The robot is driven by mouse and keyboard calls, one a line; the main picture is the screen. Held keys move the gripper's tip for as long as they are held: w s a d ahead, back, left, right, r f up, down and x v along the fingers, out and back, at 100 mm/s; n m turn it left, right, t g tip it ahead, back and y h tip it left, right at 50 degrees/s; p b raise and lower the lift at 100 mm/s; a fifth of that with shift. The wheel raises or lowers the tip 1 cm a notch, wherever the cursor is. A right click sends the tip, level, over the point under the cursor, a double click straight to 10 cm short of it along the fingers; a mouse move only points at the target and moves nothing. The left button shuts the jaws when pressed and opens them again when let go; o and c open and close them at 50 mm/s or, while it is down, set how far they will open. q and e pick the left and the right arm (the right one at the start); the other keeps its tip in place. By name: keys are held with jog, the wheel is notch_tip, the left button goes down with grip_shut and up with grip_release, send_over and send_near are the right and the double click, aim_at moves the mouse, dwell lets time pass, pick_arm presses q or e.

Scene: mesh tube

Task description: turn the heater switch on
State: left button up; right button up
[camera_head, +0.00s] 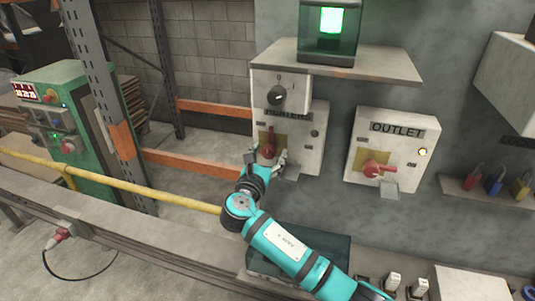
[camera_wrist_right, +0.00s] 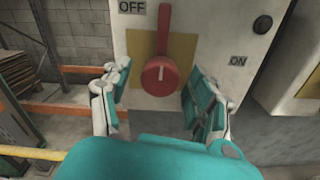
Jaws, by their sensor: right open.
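The heater switch box (camera_head: 308,137) is a pale wall panel labelled as the heater's, with a red rotary handle (camera_head: 268,143) on a yellow plate. In the right wrist view the red handle (camera_wrist_right: 161,70) points straight up, with an OFF label (camera_wrist_right: 132,7) at its upper left and an ON label (camera_wrist_right: 238,61) at its right. My right gripper (camera_head: 266,158) is at the handle's lower part. In the wrist view its open fingers (camera_wrist_right: 155,88) stand on either side of the round red hub, with gaps on both sides. My left gripper is not in view.
An outlet box (camera_head: 398,140) with its own red handle (camera_head: 372,169) is to the right. A grey shelf (camera_head: 340,62) overhangs the heater box, with a black selector knob (camera_head: 277,95) below it. A yellow rail (camera_head: 125,187) and green cabinet (camera_head: 62,120) are left.

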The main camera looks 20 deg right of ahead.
jog(key=c, duration=1.2)
jog(key=shift+o, duration=0.2)
jog(key=shift+f, duration=0.1)
jog(key=m+b, duration=0.3)
jog(key=shift+f+m, duration=0.1)
jog(key=shift+m, duration=0.2)
jog(key=m+b, duration=0.4)
jog(key=m, duration=0.1)
jog(key=m+b, duration=0.5)
jog(key=shift+m, duration=0.4)
jog(key=shift+m+b, duration=1.35)
jog(key=shift+m, duration=0.45)
jog(key=shift+r, duration=0.2)
